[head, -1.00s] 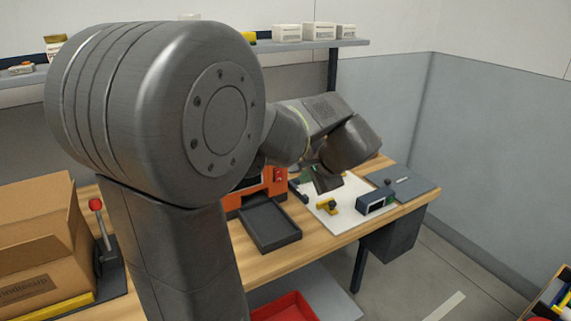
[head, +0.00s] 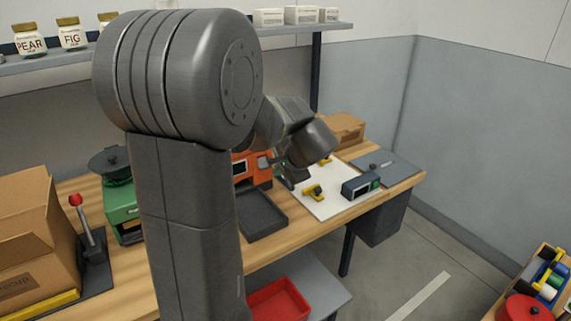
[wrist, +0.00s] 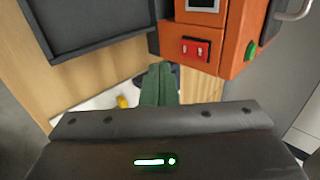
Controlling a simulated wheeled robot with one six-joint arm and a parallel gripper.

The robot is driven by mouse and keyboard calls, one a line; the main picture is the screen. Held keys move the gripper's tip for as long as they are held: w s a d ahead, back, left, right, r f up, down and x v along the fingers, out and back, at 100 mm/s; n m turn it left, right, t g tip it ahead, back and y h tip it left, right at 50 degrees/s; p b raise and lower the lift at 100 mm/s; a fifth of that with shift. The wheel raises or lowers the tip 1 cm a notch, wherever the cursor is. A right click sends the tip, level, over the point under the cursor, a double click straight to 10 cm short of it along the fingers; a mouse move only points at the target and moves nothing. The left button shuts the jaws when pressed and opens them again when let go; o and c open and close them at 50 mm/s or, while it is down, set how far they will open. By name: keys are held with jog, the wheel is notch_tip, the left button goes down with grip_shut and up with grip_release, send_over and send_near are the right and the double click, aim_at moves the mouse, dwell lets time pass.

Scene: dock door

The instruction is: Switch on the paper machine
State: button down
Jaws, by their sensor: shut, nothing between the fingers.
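An orange machine (head: 252,179), the likely paper machine though no label is readable, stands on the wooden workbench, partly hidden behind my arm in the head view. In the wrist view the orange machine (wrist: 230,50) shows at the upper right, with a small screen (wrist: 202,4), a dark panel with a red switch (wrist: 195,48) and a green button (wrist: 251,50) on its side face. My gripper (wrist: 159,72) has its green fingers together and empty, just below and left of the red switch, with no contact visible. In the head view my gripper (head: 288,181) is small beside the machine.
A black tray (head: 262,214) lies in front of the machine. A white board (head: 328,203) holds a yellow-and-black item (head: 314,191) and a dark device with a display (head: 361,187). A red-knobbed lever (head: 76,200), a green machine (head: 122,210) and a cardboard box (head: 35,235) stand left.

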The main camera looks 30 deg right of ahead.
jog(key=w, duration=0.1)
jog(key=w+f, duration=0.1)
jog(key=w, duration=0.1)
jog(key=w+f+p, duration=0.1)
jog(key=w, duration=0.1)
jog(key=shift+w+a, duration=0.2)
jog(key=shift+w, duration=0.15)
dwell(0.4)
jog(key=shift+r+p, duration=0.4)
jog(key=shift+r, duration=0.4)
